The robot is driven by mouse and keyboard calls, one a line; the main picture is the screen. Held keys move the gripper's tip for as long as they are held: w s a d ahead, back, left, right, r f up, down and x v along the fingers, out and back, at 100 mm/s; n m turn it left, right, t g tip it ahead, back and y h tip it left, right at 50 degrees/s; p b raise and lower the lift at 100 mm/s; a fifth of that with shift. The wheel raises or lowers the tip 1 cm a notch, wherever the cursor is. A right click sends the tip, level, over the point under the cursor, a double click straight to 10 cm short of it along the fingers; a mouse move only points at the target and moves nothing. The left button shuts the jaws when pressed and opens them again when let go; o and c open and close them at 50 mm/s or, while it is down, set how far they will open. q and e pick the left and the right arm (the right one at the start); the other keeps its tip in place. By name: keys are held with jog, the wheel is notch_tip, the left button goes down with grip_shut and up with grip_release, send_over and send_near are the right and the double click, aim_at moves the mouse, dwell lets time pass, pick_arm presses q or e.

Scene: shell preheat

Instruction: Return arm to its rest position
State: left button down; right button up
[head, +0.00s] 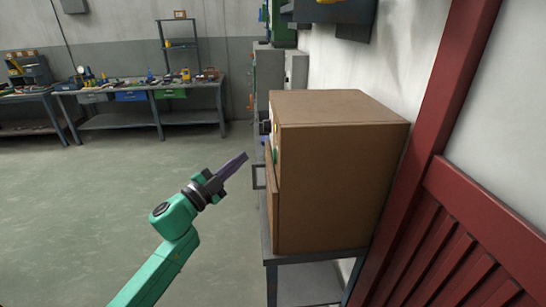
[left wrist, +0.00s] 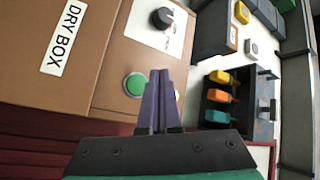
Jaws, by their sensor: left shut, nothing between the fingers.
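My left arm is green, and its gripper (head: 240,160) is in the middle of the head view, out in the air to the left of the brown dry box (head: 335,185). Its purple fingers are closed together with nothing between them. In the left wrist view the fingers (left wrist: 162,85) point at the front of the dry box (left wrist: 105,60), which carries a "DRY BOX" label, a black knob (left wrist: 162,18) and a green button (left wrist: 135,85). The fingertips appear apart from the box. My right gripper is not in view.
The dry box stands on a grey metal table (head: 310,285) with a handle sticking out at its front. A red frame (head: 440,150) and wall close off the right. A workbench (head: 150,88) with tools is at the back left. Open floor (head: 90,210) lies left of my arm.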

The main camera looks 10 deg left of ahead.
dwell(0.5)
pick_arm(q)
jog(key=a+f+n+g+y, duration=0.1)
jog(key=a+f+n+y, duration=0.3)
jog(key=f, duration=0.8)
jog(key=a+f+n+g+y, duration=0.1)
jog(key=a+f+n+y, duration=0.25)
jog(key=f, duration=0.95)
jog(key=s+a+f+n+g+y, duration=0.1)
jog(key=s+f+g, duration=0.1)
jog(key=s+f, duration=0.35)
jog(key=s+a+f+n+g+y, duration=0.1)
jog(key=s+a+f+n, duration=0.1)
jog(key=f, duration=0.6)
jog(key=s+a+f+n+g, duration=0.1)
jog(key=s+f+g, duration=0.1)
jog(key=s+f, duration=0.35)
jog(key=s+d+f+n+g, duration=0.1)
jog(key=s+f+g, duration=0.2)
jog(key=s+f, duration=0.4)
jog(key=s+d+f+n+g+b, duration=0.1)
jog(key=s+f+g, duration=0.2)
jog(key=s+f, duration=0.5)
jog(key=s+d+f+n+g+y, duration=0.1)
jog(key=s+f, duration=0.7)
jog(key=s, duration=1.3)
jog(key=n+g, duration=0.1)
jog(key=g, duration=0.1)
jog(key=shift+s+g, duration=0.25)
jog(key=shift+g, duration=0.05)
